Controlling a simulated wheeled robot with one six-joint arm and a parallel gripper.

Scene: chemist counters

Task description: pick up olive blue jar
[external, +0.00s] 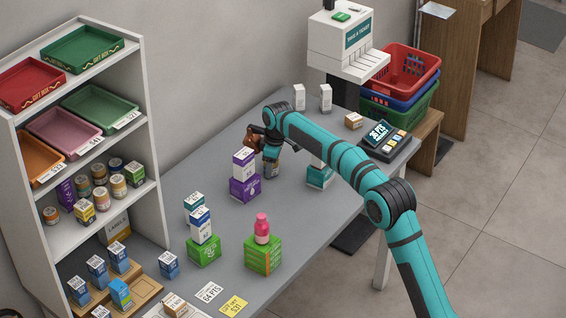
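My gripper (269,153) points down over the back middle of the grey counter, just right of a white-and-purple box stack. A small grey-blue jar-like thing with an olive tint (271,170) shows right under it. It may be the olive blue jar, but it is too small to be sure. The fingers are dark and partly covered by my wrist, so I cannot tell whether they are closed on it. Several small jars (118,186) with brown, tan and dark lids also stand on the left shelf.
The purple box (244,188) stands close left of my gripper, and a teal box (320,174) stands to its right. A green box with a pink bottle (262,229) is nearer. A card terminal (381,137) and stacked baskets (411,71) are at right.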

